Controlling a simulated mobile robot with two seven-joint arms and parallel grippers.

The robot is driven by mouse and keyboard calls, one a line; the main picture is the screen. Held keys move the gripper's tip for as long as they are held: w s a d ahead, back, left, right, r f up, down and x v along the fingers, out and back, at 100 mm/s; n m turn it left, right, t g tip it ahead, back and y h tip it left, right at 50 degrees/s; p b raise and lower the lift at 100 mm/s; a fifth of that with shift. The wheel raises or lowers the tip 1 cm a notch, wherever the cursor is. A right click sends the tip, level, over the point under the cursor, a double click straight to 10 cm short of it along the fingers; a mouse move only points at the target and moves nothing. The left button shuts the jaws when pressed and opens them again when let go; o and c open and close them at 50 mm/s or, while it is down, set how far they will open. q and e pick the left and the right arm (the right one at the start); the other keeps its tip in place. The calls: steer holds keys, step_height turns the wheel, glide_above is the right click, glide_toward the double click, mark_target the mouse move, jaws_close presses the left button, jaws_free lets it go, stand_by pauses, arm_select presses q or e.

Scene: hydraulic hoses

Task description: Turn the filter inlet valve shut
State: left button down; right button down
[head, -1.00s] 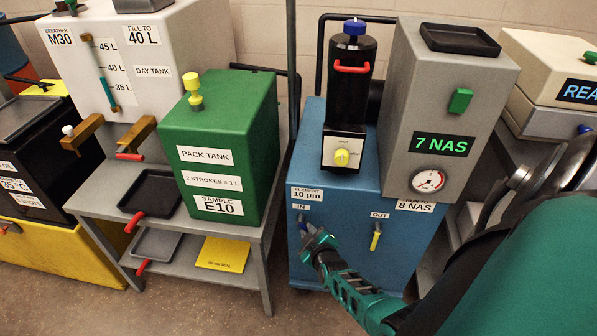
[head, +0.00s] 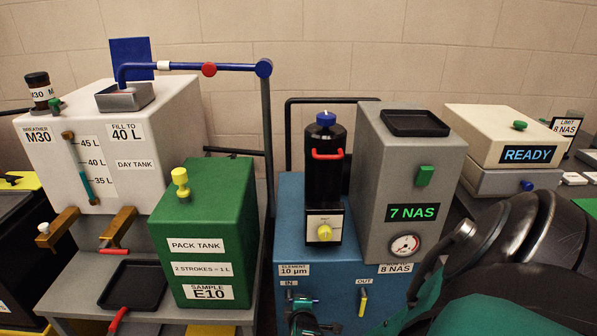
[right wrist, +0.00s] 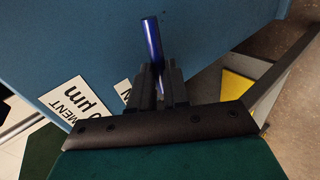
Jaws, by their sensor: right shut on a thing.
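The filter inlet valve handle, blue, shows in the right wrist view (right wrist: 151,40) as a slim bar with its lower part between the fingers. It sits under the IN label (head: 289,283) on the blue filter cart (head: 290,225). My right gripper (right wrist: 158,80) is shut on this handle. In the head view the right gripper (head: 302,301) is at the bottom edge and hides most of the valve. I cannot tell the handle's exact angle there. The OUT valve's yellow handle (head: 363,302) hangs upright to the right. My left gripper is in no view.
A black filter housing (head: 324,180) and a grey box (head: 412,165) showing 7 NAS stand on the cart. The green pack tank (head: 205,235) stands to the left on a grey bench. My right arm covers the lower right of the head view.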

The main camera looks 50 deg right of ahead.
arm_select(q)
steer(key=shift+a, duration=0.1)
arm_select(e)
steer(key=shift+w+r+n, duration=0.1)
steer(key=shift+r+n, duration=0.1)
steer(key=shift+n, duration=0.1)
stand_by(0.3)
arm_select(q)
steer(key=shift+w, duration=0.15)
arm_select(e)
steer(key=c, duration=1.1)
jaws_free()
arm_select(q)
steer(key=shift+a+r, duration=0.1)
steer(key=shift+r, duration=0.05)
